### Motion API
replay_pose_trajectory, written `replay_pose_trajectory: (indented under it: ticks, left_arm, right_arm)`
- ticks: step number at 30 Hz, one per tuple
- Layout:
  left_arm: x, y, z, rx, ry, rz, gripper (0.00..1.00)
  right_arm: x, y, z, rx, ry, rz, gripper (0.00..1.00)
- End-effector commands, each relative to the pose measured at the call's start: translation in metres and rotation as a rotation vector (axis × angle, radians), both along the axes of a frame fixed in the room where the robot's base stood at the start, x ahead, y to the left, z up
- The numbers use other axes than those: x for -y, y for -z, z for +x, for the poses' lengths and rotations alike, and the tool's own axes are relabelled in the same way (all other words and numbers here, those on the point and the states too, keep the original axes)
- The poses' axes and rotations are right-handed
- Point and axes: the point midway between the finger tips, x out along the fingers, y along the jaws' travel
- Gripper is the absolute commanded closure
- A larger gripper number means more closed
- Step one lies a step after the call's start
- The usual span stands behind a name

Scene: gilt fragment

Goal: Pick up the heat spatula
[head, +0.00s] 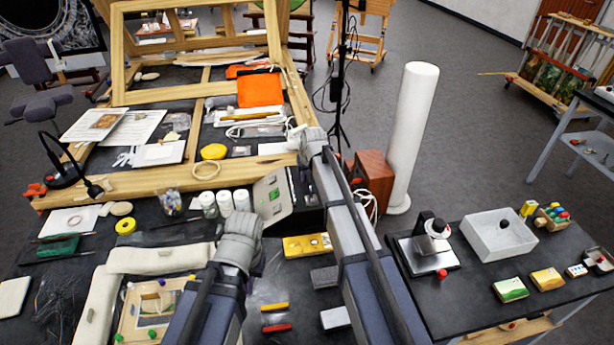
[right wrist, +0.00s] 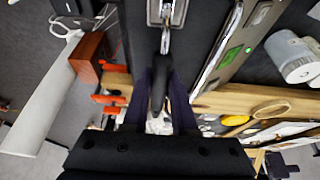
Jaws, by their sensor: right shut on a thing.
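My right gripper (right wrist: 160,84) is shut on the dark handle of what looks like the heat spatula (right wrist: 158,96) in the right wrist view. The handle stands between its two purple fingers. A metal piece (right wrist: 165,14) shows beyond the fingertips; I cannot tell whether it belongs to the tool. In the head view my right arm reaches past the control box (head: 272,196), and its wrist hides the fingers and the tool. My left gripper (head: 257,264) is low over the near bench, mostly hidden behind its own wrist; its jaws cannot be made out.
The control box with green displays also shows beside the fingers in the right wrist view (right wrist: 236,52). White jars (head: 225,202) stand left of it. A wooden frame (head: 120,184) lies behind. A red-brown box (head: 374,176) and a tall white column (head: 412,130) stand to the right.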

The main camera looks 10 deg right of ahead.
Motion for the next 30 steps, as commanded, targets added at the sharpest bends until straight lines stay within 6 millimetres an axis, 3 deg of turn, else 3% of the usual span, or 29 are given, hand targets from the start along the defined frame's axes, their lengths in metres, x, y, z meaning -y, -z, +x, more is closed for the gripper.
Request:
replay_pose_trajectory:
  ticks: [14, 20, 30]
  left_arm:
    - [0.000, -0.009, 0.000, 0.000, 0.000, 0.000, 1.00]
    - [0.000, -0.031, 0.000, 0.000, 0.001, 0.000, 1.00]
    - [0.000, -0.084, 0.000, 0.000, -0.002, -0.001, 1.00]
  right_arm:
    - [0.000, -0.009, 0.000, 0.000, 0.000, 0.000, 1.00]
    - [0.000, -0.031, 0.000, 0.000, 0.000, 0.000, 1.00]
    - [0.000, -0.084, 0.000, 0.000, 0.000, 0.000, 1.00]
